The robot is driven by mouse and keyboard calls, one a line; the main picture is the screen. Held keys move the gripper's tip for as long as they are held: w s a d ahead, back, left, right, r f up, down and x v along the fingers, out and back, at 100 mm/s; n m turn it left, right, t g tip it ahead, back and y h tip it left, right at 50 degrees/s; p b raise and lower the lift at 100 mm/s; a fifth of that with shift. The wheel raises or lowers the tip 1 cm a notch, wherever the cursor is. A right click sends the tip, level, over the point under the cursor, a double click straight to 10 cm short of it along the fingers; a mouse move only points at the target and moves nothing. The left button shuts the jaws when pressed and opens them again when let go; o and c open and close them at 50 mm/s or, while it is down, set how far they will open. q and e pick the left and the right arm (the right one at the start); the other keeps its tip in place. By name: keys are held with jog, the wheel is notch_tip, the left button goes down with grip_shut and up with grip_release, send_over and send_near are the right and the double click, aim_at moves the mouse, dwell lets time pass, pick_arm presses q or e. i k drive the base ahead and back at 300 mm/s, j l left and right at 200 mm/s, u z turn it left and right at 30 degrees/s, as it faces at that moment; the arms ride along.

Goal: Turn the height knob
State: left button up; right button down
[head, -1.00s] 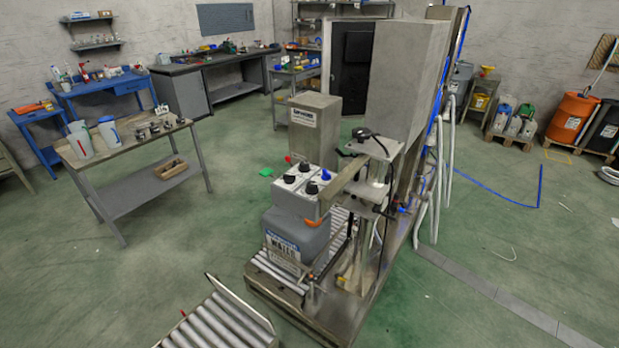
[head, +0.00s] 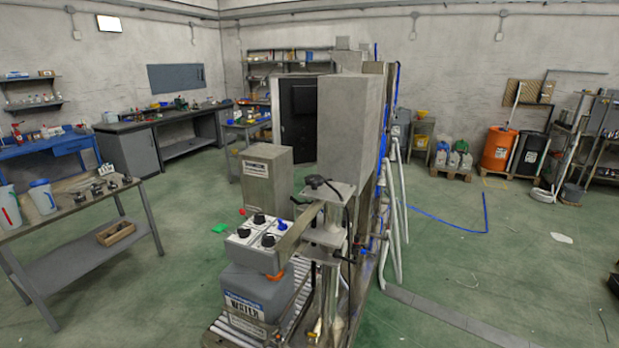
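The filling machine stands in the middle of the head view. A black knob (head: 315,182) with a dark lever or cable beside it sits on top of its metal column (head: 327,235); I cannot tell for sure that it is the height knob. A control box (head: 254,236) with several black knobs and a blue one is left of the column. A grey canister (head: 252,297) labelled "WATER" stands below that box on the roller conveyor. Neither of my grippers is in view, and nothing of mine touches the machine.
A workbench (head: 75,204) with cups and small parts stands at the left. A tall grey cabinet (head: 347,125) rises behind the column. White hoses (head: 395,210) hang on its right side. Green floor (head: 520,270) is mostly open at the right.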

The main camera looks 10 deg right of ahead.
aim_at(313, 181)
jog(key=l+u, duration=0.15)
jog(key=u, duration=0.2)
jog(key=l+u, duration=0.15)
jog(key=u, duration=0.2)
jog(key=l+u, duration=0.15)
jog(key=u, duration=0.25)
jog(key=l+u, duration=0.1)
jog(key=l, duration=0.35)
jog(key=k+l+u, duration=0.15)
jog(key=l, duration=0.3)
jog(key=k+l+u, duration=0.1)
jog(key=l, duration=0.3)
jog(key=k+l+u, duration=0.15)
jog(key=l, duration=0.3)
jog(key=k+l+u, duration=0.1)
jog(key=l, duration=0.3)
jog(key=k, duration=0.05)
